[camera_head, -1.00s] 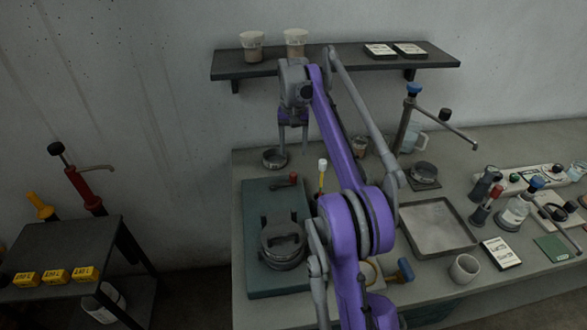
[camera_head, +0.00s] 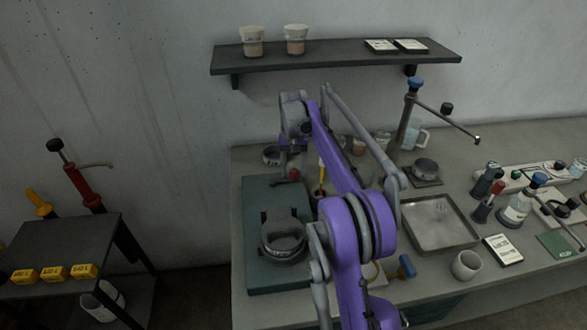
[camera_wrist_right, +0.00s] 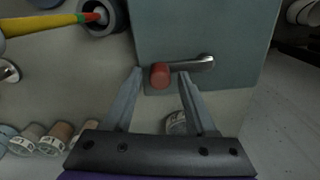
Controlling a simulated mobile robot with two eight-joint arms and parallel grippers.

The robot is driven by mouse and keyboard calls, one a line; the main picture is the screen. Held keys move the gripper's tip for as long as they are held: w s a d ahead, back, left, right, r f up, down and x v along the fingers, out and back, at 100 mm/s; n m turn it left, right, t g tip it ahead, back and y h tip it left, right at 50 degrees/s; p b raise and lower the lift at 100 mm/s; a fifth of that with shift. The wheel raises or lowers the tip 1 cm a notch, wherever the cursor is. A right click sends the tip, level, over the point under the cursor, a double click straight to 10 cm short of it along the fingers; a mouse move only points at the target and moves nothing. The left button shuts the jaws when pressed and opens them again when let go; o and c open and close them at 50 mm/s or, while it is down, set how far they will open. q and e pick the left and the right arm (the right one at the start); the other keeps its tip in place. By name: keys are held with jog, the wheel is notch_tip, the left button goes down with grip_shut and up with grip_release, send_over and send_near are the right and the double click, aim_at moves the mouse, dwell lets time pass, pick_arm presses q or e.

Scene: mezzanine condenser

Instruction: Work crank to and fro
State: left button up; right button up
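The crank is a short metal lever with a red knob (camera_head: 293,174) at the far edge of a teal base plate (camera_head: 262,198). In the right wrist view the red knob (camera_wrist_right: 160,75) sits between the fingertips of my right gripper (camera_wrist_right: 160,76), and the grey lever (camera_wrist_right: 196,64) runs off to the right past one finger. The fingers are spread, with gaps visible at the knob. In the head view my right gripper (camera_head: 291,165) points down over the crank and partly hides it. My left gripper is not in view.
A round dark clamp device (camera_head: 283,238) sits on the plate's near part. A yellow-handled tool (camera_head: 321,172) stands close right of the crank. A wall shelf (camera_head: 340,60) hangs above. A metal tray (camera_head: 440,222) lies to the right. A small black table (camera_head: 62,250) stands left.

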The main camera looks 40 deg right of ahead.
grip_shut()
dwell(1.2)
